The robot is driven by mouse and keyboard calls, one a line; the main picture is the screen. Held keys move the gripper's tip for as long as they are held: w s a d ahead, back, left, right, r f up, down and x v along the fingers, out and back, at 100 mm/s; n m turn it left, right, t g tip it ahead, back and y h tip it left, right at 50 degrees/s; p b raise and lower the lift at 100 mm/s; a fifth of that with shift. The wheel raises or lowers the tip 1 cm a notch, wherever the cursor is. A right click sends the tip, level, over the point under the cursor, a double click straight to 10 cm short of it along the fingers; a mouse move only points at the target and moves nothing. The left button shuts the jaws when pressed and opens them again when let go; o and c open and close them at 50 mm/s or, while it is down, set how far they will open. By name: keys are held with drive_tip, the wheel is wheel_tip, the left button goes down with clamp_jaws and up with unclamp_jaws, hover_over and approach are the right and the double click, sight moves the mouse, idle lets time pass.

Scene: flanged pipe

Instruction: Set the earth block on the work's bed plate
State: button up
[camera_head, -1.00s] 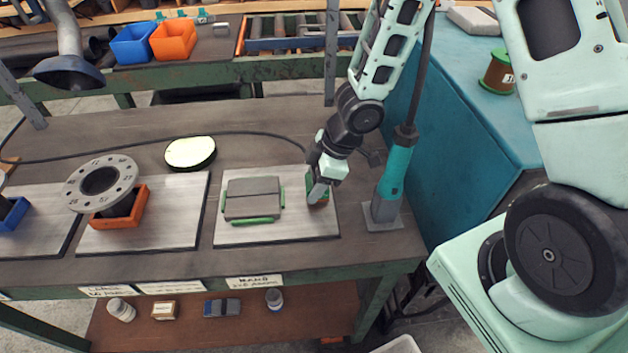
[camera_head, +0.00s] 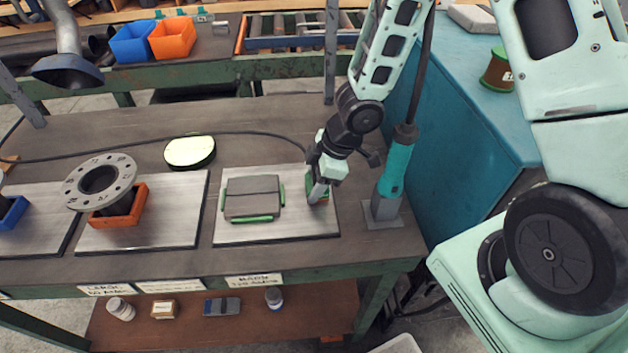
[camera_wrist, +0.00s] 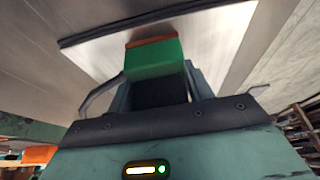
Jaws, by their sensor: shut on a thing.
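The earth block (camera_wrist: 152,60), green with a copper-orange edge, is between my gripper's fingers in the wrist view. My gripper (camera_head: 318,193) is shut on it at the right end of the right-hand bed plate (camera_head: 290,231). The work, two flat grey plates (camera_head: 252,197) side by side with green strips at the edges, lies on the same bed plate, left of my gripper.
A middle bed plate (camera_head: 170,238) carries an orange bin (camera_head: 137,206) and a grey pipe flange (camera_head: 100,181). A round pale-topped pad (camera_head: 190,152) and a black cable lie behind. A teal post (camera_head: 394,175) stands close right of my gripper.

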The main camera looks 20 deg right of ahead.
drive_tip(key=shift+f, duration=0.3)
drive_tip(key=o, duration=1.1)
drive_tip(key=shift+c, duration=0.2)
drive_tip(key=w+a+r+p+v, duration=0.1)
drive_tip(key=a+p+v, duration=0.2)
drive_tip(key=p+v, duration=2)
drive_tip(key=v, duration=0.3)
drive_tip(key=shift+a+p, duration=0.2)
drive_tip(key=shift+p, duration=0.1)
